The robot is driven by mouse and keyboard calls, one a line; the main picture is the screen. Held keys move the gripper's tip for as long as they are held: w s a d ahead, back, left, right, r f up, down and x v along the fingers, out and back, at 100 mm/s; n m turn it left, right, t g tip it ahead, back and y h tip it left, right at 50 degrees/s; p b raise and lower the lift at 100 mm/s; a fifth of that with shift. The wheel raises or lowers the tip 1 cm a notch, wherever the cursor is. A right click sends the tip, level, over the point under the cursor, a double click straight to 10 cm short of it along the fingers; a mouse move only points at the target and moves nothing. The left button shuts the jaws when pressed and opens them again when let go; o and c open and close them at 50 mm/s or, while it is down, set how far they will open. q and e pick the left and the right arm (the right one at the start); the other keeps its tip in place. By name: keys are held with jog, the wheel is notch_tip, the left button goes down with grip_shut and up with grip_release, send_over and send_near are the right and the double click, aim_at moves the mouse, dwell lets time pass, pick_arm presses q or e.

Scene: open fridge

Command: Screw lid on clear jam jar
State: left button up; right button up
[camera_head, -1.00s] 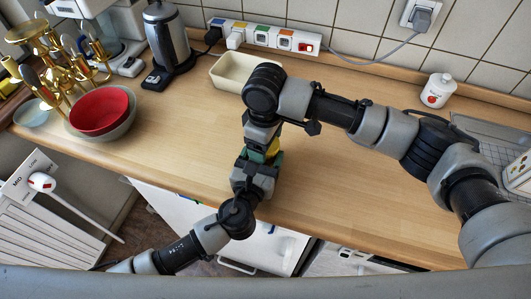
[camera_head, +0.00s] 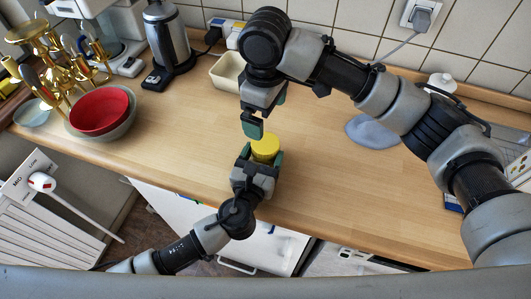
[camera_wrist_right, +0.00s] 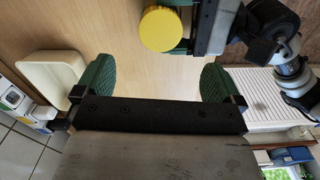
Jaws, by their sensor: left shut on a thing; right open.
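A yellow lid (camera_head: 265,146) shows at the tip of my left gripper (camera_head: 258,163), near the counter's front edge. It also shows at the top of the right wrist view (camera_wrist_right: 162,28). My left gripper is shut around what is under the lid. The jar's clear body is hidden there, and I cannot tell how tightly the lid sits. My right gripper (camera_head: 262,118) is open and empty, above and behind the lid, apart from it. In the right wrist view its green fingers (camera_wrist_right: 158,70) are spread with bare counter between them.
A cream tray (camera_head: 229,72) stands behind my right gripper. A red bowl (camera_head: 99,109), a gold candelabra (camera_head: 70,62) and a kettle (camera_head: 166,38) stand at the left. A grey cloth-like thing (camera_head: 371,133) lies under my right arm. The counter's middle is clear (camera_head: 315,165).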

jog(key=shift+r, duration=1)
pick_arm(q)
jog(key=o, duration=1.8)
jog(key=shift+s+a+f, duration=0.1)
jog(key=shift+s+a, duration=0.1)
jog(key=shift+s, duration=0.25)
jog(key=b+v, duration=0.1)
jog(key=v, duration=0.8)
jog(key=shift+b, duration=0.4)
jog(key=shift+s+a, duration=0.15)
jog(key=shift+s, duration=0.25)
pick_arm(e)
jog(key=shift+f, duration=0.95)
